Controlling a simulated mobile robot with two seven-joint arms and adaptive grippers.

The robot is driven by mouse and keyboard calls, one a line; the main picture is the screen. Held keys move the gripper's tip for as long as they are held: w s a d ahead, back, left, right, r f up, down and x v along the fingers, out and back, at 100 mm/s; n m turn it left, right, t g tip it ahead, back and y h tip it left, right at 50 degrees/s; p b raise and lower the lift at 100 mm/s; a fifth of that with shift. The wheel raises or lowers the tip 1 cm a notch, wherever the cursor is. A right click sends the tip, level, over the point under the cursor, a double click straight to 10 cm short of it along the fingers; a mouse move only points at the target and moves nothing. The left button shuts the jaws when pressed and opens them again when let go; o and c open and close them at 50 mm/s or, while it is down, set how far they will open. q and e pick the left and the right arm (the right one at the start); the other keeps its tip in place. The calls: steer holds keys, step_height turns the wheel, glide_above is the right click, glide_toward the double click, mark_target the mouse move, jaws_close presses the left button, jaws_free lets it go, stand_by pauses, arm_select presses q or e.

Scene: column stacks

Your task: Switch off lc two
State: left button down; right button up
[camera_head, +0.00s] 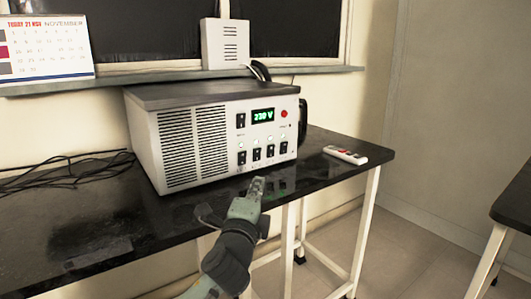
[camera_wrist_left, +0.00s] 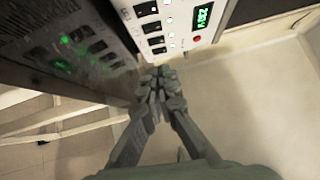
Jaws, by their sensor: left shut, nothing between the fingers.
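A white power unit (camera_head: 180,145) with a dark top stands on the black table. Its front panel shows a green display (camera_head: 263,116) reading about 230 V, and it shows in the left wrist view (camera_wrist_left: 176,25) too. Along the panel's lower edge is a row of several black rocker switches (camera_head: 257,153), each with a lit green lamp above it. Their labels are too small to read, so I cannot tell which is lc two. My left gripper (camera_head: 257,183) is shut and empty, just in front of and below this row, seemingly apart from it. Its closed fingertips show in the left wrist view (camera_wrist_left: 158,72).
A white remote-like object (camera_head: 345,155) lies on the table right of the unit. Black cables (camera_head: 60,172) lie at the left. The panel also has an upper black switch (camera_head: 241,120) and a red button (camera_head: 284,113). Another dark table (camera_head: 515,200) stands at the right.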

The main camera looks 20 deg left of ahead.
arm_select(q)
steer(key=shift+w+r, duration=0.1)
steer(key=shift+w, duration=0.4)
steer(key=shift+s, duration=0.1)
arm_select(e)
steer(key=shift+w, duration=0.4)
steer(key=shift+s, duration=0.1)
arm_select(q)
steer(key=shift+w+r, duration=0.15)
steer(key=shift+w, duration=0.4)
glide_toward(260, 158)
steer(key=w+d+r, duration=0.2)
steer(key=w, duration=0.1)
steer(key=shift+d+r, duration=0.15)
steer(key=shift+d, duration=0.25)
steer(key=w+a, duration=0.2)
steer(key=shift+w+a+r+p, duration=0.15)
steer(key=shift+a+r+p, duration=0.05)
steer(key=shift+a+p, duration=0.1)
steer(key=shift+w+a, duration=0.25)
steer(key=shift+a, duration=0.05)
arm_select(e)
steer(key=shift+w+f, duration=0.4)
steer(key=shift+f, duration=0.35)
